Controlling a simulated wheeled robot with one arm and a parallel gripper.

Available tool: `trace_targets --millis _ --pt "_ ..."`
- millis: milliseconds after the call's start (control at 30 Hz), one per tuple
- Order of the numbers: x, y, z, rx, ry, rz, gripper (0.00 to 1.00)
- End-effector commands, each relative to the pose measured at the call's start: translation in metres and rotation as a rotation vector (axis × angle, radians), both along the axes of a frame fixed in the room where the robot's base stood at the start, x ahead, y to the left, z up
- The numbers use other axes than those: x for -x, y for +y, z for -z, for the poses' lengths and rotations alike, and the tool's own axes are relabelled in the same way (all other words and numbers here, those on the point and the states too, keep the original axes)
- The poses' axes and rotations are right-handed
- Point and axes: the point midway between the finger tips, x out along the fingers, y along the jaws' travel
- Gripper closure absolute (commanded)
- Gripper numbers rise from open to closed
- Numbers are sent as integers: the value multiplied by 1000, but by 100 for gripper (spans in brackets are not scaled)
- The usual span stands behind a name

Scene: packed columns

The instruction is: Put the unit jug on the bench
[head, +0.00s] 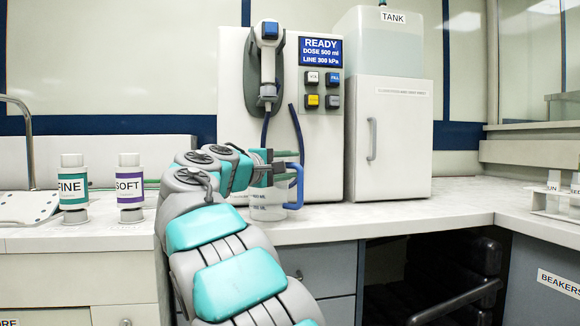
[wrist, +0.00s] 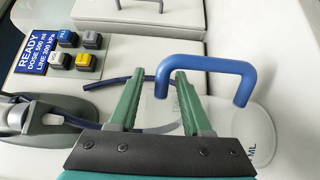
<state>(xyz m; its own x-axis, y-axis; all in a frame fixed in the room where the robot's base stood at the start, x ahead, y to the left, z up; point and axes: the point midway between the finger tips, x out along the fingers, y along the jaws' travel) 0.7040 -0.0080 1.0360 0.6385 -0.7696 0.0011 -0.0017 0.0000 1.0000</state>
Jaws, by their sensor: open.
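The unit jug (head: 268,212) is clear with dark volume marks and a blue handle on its right side. It stands upright at the front of the white dosing unit, apparently on the bench (head: 360,218); its base is partly hidden by my arm. My gripper (head: 282,168) is at the upper part of the handle. In the wrist view the jug (wrist: 262,135) lies beyond my open gripper (wrist: 160,78). One end of the blue handle shows between the green fingers, and the other end is outside the right finger. I cannot tell whether either finger touches it.
The dosing unit (head: 230,90) reads READY and carries a dispensing handpiece (head: 268,60) with a hose. A white tank cabinet (head: 390,140) stands right of it. Two labelled bottles (head: 73,180) (head: 130,180) stand at left. A bench stretch right of the jug is clear.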

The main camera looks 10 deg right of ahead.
Motion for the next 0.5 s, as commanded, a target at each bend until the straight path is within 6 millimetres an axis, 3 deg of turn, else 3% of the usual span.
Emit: trace_targets --millis 167,500 --pt "13 15 -1 1 1 1 51" --pt "58 69 -2 1 -2 -1 51"
